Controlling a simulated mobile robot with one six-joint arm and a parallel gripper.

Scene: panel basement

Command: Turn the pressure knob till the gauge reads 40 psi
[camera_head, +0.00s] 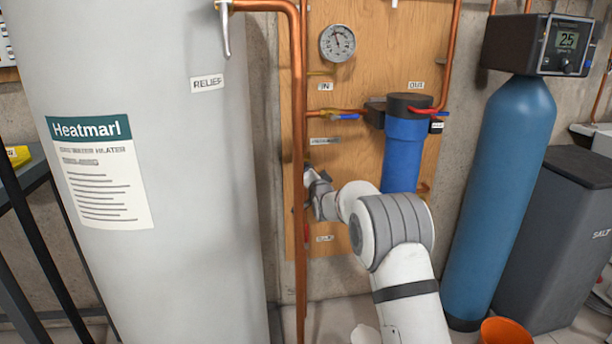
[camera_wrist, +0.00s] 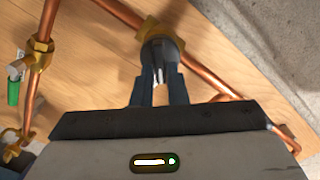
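The round pressure gauge (camera_head: 337,43) hangs on the wooden panel at the top in the head view. Its dark needle points up and slightly left; the numbers are too small to read. In the wrist view, the dark pressure knob (camera_wrist: 158,32) sits on a brass fitting in a copper pipe. My gripper (camera_wrist: 160,62) reaches up to it, with a finger on each side and the tips closed against it. In the head view my gripper (camera_head: 317,190) is at the panel below the gauge, behind the vertical copper pipe, which partly hides it. The knob cannot be made out there.
A vertical copper pipe (camera_head: 300,130) and the grey water heater (camera_head: 190,180) stand close on the left. A blue filter housing (camera_head: 404,155) is right of my gripper, with a blue tank (camera_head: 505,190) beyond. An orange bucket (camera_head: 504,331) stands on the floor.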

